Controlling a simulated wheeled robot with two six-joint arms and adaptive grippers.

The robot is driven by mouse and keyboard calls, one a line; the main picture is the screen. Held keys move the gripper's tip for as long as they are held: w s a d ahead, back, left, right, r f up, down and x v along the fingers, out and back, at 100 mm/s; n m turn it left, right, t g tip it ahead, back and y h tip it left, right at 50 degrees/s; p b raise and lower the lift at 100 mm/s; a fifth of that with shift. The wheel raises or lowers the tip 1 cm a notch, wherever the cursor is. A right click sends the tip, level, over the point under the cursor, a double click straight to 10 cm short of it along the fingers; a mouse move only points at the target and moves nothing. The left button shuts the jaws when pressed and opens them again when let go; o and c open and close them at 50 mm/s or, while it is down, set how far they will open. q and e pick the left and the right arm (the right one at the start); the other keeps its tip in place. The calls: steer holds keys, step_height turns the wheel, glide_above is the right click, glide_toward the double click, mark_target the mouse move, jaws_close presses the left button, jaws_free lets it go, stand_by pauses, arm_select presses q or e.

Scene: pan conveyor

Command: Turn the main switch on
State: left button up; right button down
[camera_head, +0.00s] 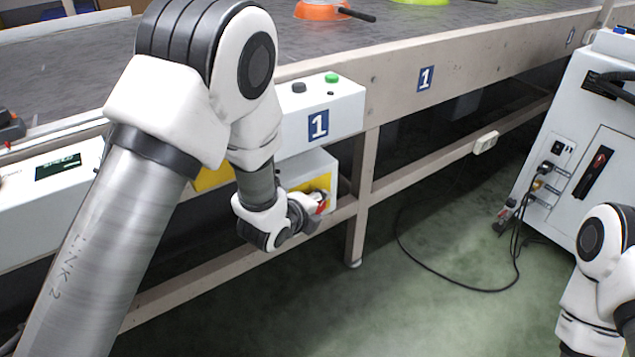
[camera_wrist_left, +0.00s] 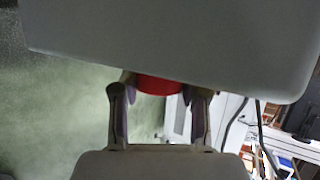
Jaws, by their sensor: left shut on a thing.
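The main switch (camera_head: 321,201) is a red knob on the yellow face of a grey box (camera_head: 310,168) under the conveyor's edge. In the left wrist view the red knob (camera_wrist_left: 158,86) sits between my fingers, partly covered by a pale housing above. My left gripper (camera_head: 310,214) is at the switch in the head view, and its fingers (camera_wrist_left: 160,100) are shut on the red knob. The knob's exact turn angle cannot be read. My right arm shows at the lower right edge of the head view; its gripper is out of the picture.
A white control box (camera_head: 345,100) with a black and a green button (camera_head: 332,78) sits above the switch box. Orange (camera_head: 318,10) and lime pans lie on the conveyor belt (camera_head: 420,30). A white cabinet (camera_head: 570,130) with cables stands at the right. Green floor is open between.

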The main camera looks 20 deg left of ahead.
arm_select(q)
steer(key=shift+r+g+y+p, duration=0.45)
steer(key=shift+g+p, duration=0.35)
steer(key=shift+p, duration=0.4)
steer(key=shift+f+m+g+p, duration=0.1)
steer(key=shift+m+g+p, duration=0.2)
steer(key=shift+p, duration=0.1)
steer(key=shift+f+g+y, duration=0.2)
steer(key=shift+g+y, duration=0.35)
steer(key=shift+g, duration=0.05)
steer(key=shift+f+m+g+y, duration=0.15)
steer(key=shift+m+g+y, duration=0.25)
steer(key=shift+g, duration=0.3)
arm_select(e)
steer(key=shift+r, duration=2.45)
arm_select(q)
steer(key=o, duration=1.2)
steer(key=shift+c, duration=0.2)
